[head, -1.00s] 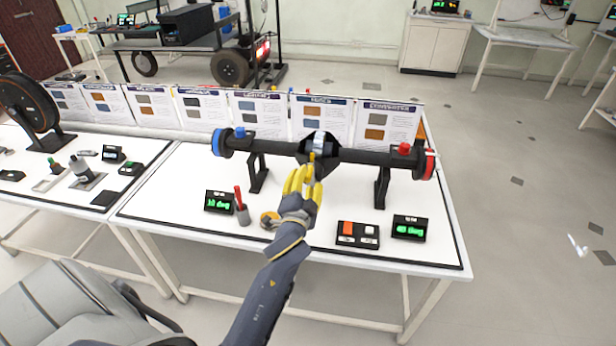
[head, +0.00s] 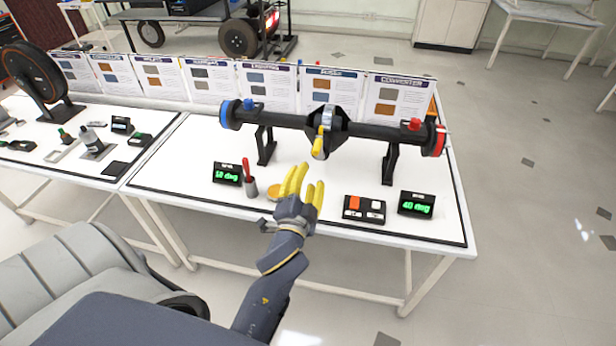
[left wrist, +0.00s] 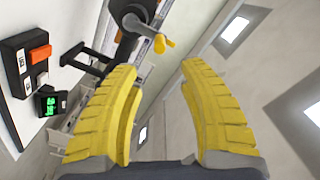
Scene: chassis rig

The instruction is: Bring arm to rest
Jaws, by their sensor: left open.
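My left gripper (head: 304,186), with yellow fingers, is open and empty above the front part of the white table. Its two yellow fingers (left wrist: 158,115) stand apart in the left wrist view with nothing between them. The black axle (head: 375,131) rests on two stands behind the gripper, with a blue end at left and a red end at right. A yellow handle (head: 319,148) hangs at the axle's middle, apart from the fingers. It also shows in the left wrist view (left wrist: 160,43). My right gripper is not in view.
The white table (head: 180,165) also holds a switch box (head: 364,209), a green display (head: 416,204), another display (head: 228,174) and a cup with a red tool (head: 250,183). Information cards (head: 266,88) stand along the back. A grey seat (head: 60,265) is at lower left.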

